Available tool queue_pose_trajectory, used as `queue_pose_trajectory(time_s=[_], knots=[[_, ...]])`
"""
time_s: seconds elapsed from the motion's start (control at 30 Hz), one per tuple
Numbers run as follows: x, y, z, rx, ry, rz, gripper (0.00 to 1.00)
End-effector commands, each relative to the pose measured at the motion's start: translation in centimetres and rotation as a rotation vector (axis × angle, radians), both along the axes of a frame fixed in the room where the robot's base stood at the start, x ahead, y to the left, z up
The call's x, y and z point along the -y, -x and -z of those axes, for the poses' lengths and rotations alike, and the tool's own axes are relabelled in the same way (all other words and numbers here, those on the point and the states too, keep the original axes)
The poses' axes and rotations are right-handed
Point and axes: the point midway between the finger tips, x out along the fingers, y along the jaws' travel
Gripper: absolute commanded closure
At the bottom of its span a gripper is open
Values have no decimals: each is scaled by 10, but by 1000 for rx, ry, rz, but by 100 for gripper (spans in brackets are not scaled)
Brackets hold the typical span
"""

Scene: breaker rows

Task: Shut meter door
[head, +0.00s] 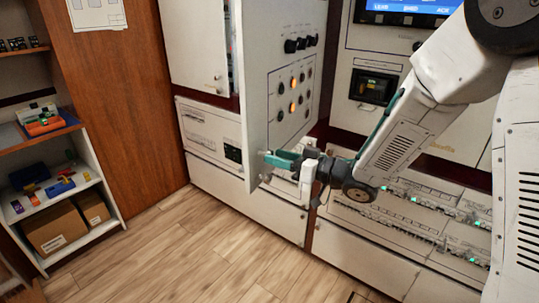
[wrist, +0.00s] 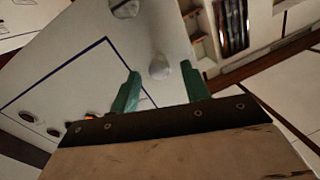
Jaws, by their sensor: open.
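A white panel door (head: 262,95), with dark knobs and lit orange lamps on its face, stands swung out from the cabinet row; I take it as the meter door, though no label is readable. My gripper (head: 272,158) is at the lower part of this door, with its green fingers apart. In the wrist view, the white door face (wrist: 85,75) with a blue outline lies ahead of my gripper (wrist: 160,88). A pale rounded knob (wrist: 159,67) shows between and beyond the fingertips. Nothing is held, and contact cannot be told.
Another white cabinet door (head: 195,45) is at upper left. Breaker rows (head: 410,205) with green lights run along the lower right. A shelf (head: 95,180) with coloured items and cardboard boxes (head: 55,227) stands left. The wooden floor (head: 170,255) in front is clear.

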Motion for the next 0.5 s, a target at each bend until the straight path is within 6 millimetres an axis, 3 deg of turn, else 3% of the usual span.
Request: queue_pose_trajectory(time_s=[0.2, 0.5], knots=[[-24, -13, 0, 1, 0, 0, 53], [-29, -16, 0, 0, 0, 2, 53]])
